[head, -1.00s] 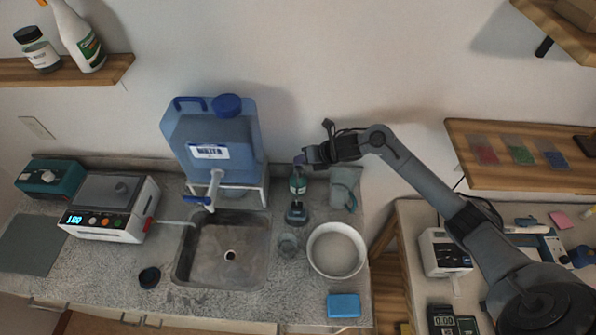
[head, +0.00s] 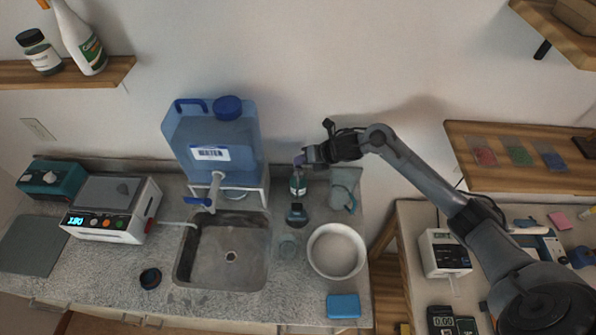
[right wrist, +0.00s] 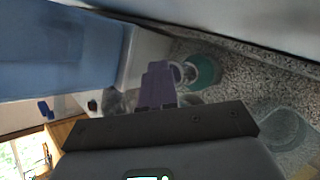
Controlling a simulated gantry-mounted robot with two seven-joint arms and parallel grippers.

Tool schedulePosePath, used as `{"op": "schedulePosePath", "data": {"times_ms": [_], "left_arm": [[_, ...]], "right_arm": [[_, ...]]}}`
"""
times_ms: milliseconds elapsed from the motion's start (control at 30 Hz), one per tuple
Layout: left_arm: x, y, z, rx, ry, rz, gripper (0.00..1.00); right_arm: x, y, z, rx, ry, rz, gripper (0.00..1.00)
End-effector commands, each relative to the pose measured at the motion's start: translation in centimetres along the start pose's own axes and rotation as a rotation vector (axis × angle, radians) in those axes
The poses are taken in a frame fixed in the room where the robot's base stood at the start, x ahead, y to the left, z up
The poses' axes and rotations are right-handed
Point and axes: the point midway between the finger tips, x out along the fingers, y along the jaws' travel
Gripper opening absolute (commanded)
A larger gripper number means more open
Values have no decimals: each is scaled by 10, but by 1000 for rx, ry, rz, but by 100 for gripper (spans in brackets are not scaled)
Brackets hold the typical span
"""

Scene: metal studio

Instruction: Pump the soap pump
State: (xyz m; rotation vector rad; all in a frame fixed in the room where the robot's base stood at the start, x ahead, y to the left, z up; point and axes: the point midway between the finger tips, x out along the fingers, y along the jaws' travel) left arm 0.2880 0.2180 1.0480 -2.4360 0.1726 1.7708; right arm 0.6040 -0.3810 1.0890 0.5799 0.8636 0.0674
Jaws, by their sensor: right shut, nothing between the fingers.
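The soap pump (head: 298,187) is a small dark green bottle with a pale label, standing on the counter right of the sink. My right gripper (head: 300,161) is at the top of the bottle, with its purplish fingers shut and nothing held. The fingers and gripper hide the pump head in the head view, so I cannot tell whether they touch it or whether it is pressed down. In the right wrist view the shut purple fingers (right wrist: 157,86) point at a round teal shape (right wrist: 204,70), probably the bottle. My left gripper is not in view.
The sink (head: 226,250) and blue water container (head: 212,140) are left of the bottle. A dark object (head: 296,214) and a clear glass (head: 288,247) stand in front of it. A grey pitcher (head: 343,190), white bowl (head: 336,272) and blue sponge (head: 343,306) are to the right.

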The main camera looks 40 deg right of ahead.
Motion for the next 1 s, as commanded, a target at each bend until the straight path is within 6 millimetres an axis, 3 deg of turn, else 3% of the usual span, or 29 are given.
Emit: {"op": "schedulePosePath", "data": {"times_ms": [533, 1000], "left_arm": [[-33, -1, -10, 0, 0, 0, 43], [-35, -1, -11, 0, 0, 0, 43]], "right_arm": [[-37, 26, 27, -2, -2, -1, 0], [-40, 29, 29, 0, -1, 0, 0]]}}
